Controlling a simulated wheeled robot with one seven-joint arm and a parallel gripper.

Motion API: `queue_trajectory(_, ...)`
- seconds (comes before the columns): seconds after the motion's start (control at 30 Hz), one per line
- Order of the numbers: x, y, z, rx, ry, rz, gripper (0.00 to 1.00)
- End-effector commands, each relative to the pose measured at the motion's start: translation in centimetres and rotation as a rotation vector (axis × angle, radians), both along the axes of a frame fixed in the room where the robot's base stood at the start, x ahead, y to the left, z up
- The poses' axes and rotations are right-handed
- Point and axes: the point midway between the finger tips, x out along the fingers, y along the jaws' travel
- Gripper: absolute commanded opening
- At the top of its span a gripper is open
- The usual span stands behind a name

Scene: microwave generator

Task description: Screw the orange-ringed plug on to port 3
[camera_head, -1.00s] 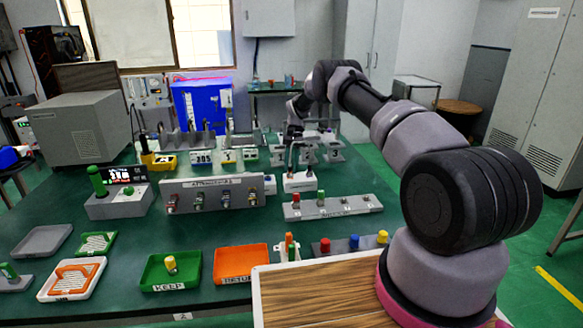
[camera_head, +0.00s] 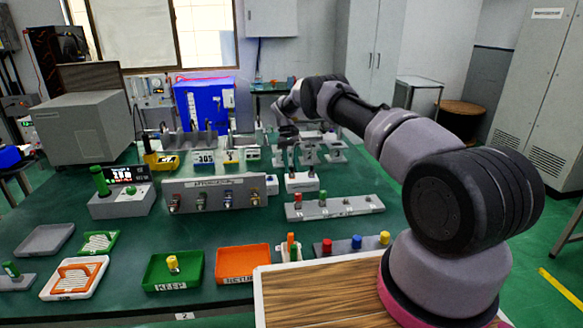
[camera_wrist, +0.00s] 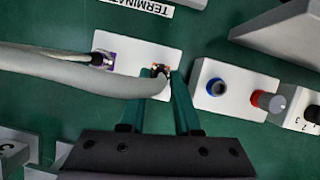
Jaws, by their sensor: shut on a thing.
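In the wrist view my gripper (camera_wrist: 158,88) has its two green fingers on either side of the plug (camera_wrist: 160,71) at the end of a thick grey cable (camera_wrist: 95,80). A small orange ring shows at that plug, over the right end of a white block (camera_wrist: 135,62). I cannot tell whether the plug is seated in the block. A second, purple-ringed plug (camera_wrist: 102,58) is at the block's left end. In the head view my gripper is small and mostly hidden.
A white box with a blue ring (camera_wrist: 215,87) and a red knob (camera_wrist: 266,101) stands right of my fingers. The grey cable crosses the left side. In the head view a grey panel with several connectors (camera_head: 212,193) stands left of a white cable block (camera_head: 302,182).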

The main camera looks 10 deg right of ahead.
Motion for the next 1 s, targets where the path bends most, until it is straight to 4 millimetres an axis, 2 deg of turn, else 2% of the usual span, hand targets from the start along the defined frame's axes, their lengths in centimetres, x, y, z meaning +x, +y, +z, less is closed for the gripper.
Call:
queue_trajectory(0.47, 0.0, -0.1, 0.0, -0.002, 0.000, 0.017, 0.00)
queue_trajectory(0.5, 0.0, -0.1, 0.0, -0.002, 0.000, 0.017, 0.35)
queue_trajectory(0.57, 0.0, 0.0, 0.0, -0.002, 0.000, 0.017, 0.58)
queue_trajectory(0.6, 0.0, 0.0, 0.0, -0.001, 0.000, 0.017, 0.62)
queue_trajectory(0.87, 0.0, 0.0, 0.0, -0.001, 0.000, 0.017, 0.62)
queue_trajectory(1.0, 0.0, 0.1, 1.0, 0.000, -0.003, 0.015, 0.62)
